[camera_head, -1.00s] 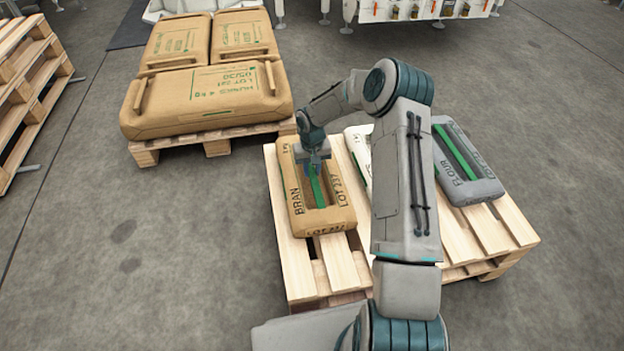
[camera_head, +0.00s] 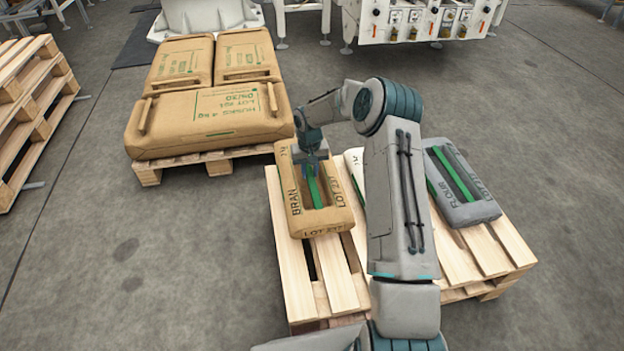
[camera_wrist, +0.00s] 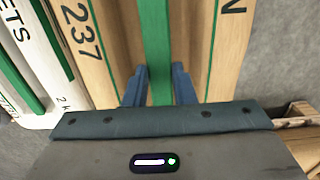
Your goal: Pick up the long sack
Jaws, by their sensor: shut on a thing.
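The brown BRAN sack (camera_head: 293,208), an elongated sack with a green grip strip along its middle, is at the left of the near pallet (camera_head: 290,279) in the head view. My gripper (camera_head: 312,165) is over its far half. In the wrist view, the blue fingers of my gripper (camera_wrist: 159,85) sit on both sides of the green strip (camera_wrist: 157,40), shut on it. The sack (camera_wrist: 108,40) appears raised a little above the pallet boards and roughly level. Its underside is hidden.
A white sack (camera_wrist: 28,45), mostly hidden by my arm in the head view, and a grey FLOUR sack (camera_head: 472,212) lie on the same pallet. Brown HUSKS sacks (camera_head: 190,140) fill another pallet behind left. Stacked pallets (camera_head: 25,120) stand far left. Floor at right is clear.

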